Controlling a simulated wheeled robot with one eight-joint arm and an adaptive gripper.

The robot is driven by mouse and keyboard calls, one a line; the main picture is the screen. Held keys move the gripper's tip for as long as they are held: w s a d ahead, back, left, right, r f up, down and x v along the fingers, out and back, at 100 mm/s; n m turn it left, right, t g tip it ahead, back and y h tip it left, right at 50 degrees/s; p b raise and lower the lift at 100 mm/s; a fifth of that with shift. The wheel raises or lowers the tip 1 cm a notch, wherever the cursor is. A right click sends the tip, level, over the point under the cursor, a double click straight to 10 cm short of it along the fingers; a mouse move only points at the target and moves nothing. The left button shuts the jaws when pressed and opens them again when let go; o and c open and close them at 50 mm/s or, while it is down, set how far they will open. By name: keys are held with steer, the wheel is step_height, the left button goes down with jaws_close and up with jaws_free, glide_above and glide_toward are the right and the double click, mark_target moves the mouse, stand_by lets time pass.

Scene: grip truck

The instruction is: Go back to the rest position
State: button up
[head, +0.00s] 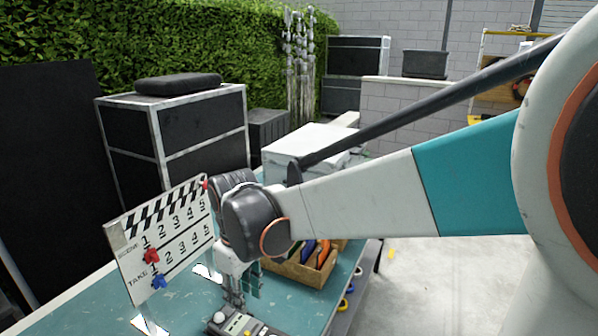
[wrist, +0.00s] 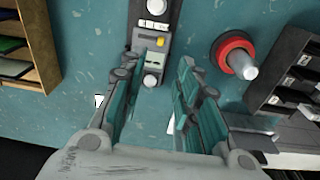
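My gripper (head: 241,287) hangs down over the teal table at the end of my outstretched arm. In the wrist view my gripper (wrist: 154,78) has its teal-padded fingers apart with an empty gap between them. A grey device with knobs and buttons (head: 238,324) lies on the table below the gripper. It also shows in the wrist view (wrist: 150,50), beyond the fingertips. I cannot tell from these frames how close the fingertips are to it.
A clapperboard (head: 165,238) with red and blue markers stands to the left. A wooden box (head: 300,270) with coloured items lies behind the gripper. A red ring around a whitish knob (wrist: 233,57) is on the table. Black cases (head: 200,125) and a white box (head: 305,143) stand farther back.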

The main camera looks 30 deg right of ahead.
steer(key=s+d+r+m+t, duration=0.1)
steer(key=s+r+m+t, duration=0.1)
steer(key=s, duration=0.3)
steer(key=s+r+m+t, duration=0.2)
steer(key=s+m+t, duration=0.1)
steer(key=s, duration=0.3)
steer(key=shift+d+r+t, duration=0.2)
steer(key=shift+d+t, duration=0.15)
steer(key=shift+t, duration=0.45)
steer(key=shift+s+f, duration=0.1)
steer(key=shift+f, duration=0.05)
step_height(320, 180, down, 7)
steer(key=s+a+b, duration=0.1)
steer(key=a+b, duration=0.1)
steer(key=b, duration=0.5)
steer(key=shift+f+b, duration=0.2)
steer(key=shift+b, duration=0.15)
